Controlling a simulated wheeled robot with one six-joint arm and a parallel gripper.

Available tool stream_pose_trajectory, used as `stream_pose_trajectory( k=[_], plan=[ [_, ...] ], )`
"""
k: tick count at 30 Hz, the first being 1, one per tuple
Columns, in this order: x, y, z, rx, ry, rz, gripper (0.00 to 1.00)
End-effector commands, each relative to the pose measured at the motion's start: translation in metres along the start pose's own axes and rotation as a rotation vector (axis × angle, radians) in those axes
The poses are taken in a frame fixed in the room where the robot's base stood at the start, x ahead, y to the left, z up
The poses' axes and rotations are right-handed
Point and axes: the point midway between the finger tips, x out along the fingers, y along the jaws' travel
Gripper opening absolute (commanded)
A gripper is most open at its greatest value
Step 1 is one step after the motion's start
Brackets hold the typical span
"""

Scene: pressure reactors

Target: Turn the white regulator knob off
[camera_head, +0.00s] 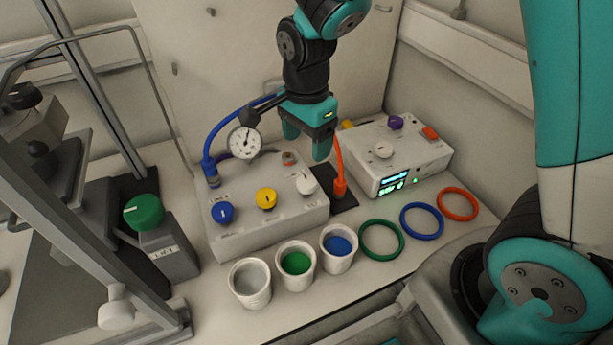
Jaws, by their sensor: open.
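The white regulator knob (306,184) is at the right end of a row on the sloped front of a white box (268,222). A yellow knob (266,198) and a blue knob (222,212) sit to its left. The setting of the white knob is too small to read. My gripper (307,146) has teal fingers, points down and is open. It hangs above and behind the white knob, apart from it, with nothing visible between the fingers.
A pressure gauge (244,142) and hoses rise behind the box. Cups with grey (250,280), green (296,262) and blue (337,245) contents stand in front. A second white device (403,155) with displays is to the right. Coloured rings (381,239) lie before it.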

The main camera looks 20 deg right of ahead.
Motion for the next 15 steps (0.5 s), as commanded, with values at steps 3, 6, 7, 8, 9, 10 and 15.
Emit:
stream_pose_trajectory(
  k=[3, 6, 7, 8, 9, 10, 15],
  plan=[
    [0.029, 0.001, 0.0, -0.001, -0.001, 0.006, 0.72],
    [0.052, 0.002, 0.0, -0.001, -0.001, 0.007, 0.72],
    [0.058, 0.001, 0.0, -0.001, -0.001, 0.006, 0.72],
    [0.064, 0.001, 0.0, -0.002, -0.001, 0.006, 0.72],
    [0.071, 0.001, 0.0, -0.002, -0.001, 0.005, 0.72],
    [0.077, 0.001, 0.0, -0.002, -0.001, 0.005, 0.72],
    [0.098, 0.0, 0.0, -0.002, -0.001, 0.001, 0.72]
  ],
)
